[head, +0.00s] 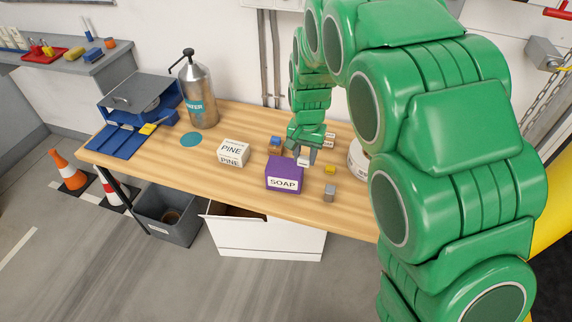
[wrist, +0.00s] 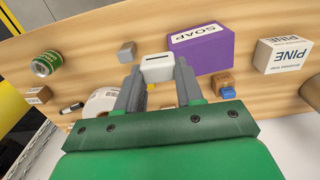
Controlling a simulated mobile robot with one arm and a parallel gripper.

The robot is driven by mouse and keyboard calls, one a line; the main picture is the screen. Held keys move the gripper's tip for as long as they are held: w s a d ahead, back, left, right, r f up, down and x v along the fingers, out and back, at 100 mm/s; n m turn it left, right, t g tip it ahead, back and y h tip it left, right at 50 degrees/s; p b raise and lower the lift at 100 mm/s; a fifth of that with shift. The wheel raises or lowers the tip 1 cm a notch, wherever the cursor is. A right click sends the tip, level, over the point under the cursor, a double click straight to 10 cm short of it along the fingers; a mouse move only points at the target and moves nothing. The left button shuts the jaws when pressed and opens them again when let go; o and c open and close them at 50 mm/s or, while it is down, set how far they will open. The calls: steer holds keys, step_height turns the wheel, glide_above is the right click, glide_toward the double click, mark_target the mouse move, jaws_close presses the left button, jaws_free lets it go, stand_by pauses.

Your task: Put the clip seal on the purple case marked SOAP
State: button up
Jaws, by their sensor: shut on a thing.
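The purple case (head: 285,172) marked SOAP stands near the front edge of the wooden table, its label facing front. It also shows in the wrist view (wrist: 202,56). My gripper (head: 306,155) is shut on a small white block with a dark slot (wrist: 158,68), which looks like the clip seal. In the head view the white block (head: 303,162) is just right of and behind the purple case's top.
A white PINE box (head: 233,152) stands left of the case. A brown block (head: 275,149) is behind the case, with a blue one. A grey block (head: 330,192) and a small yellow block (head: 330,170) lie to the right. A steel flask (head: 199,95) stands at back left.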

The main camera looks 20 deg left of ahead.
steer(key=s+r, duration=0.4)
steer(key=s, duration=0.2)
glide_above(286, 163)
steer(key=f, duration=0.9)
steer(key=shift+s+d, duration=0.1)
steer(key=shift+s, duration=0.2)
steer(key=shift+w+f, duration=0.15)
steer(key=shift+f, duration=1.75)
steer(key=o, duration=1)
steer(key=shift+f, duration=0.1)
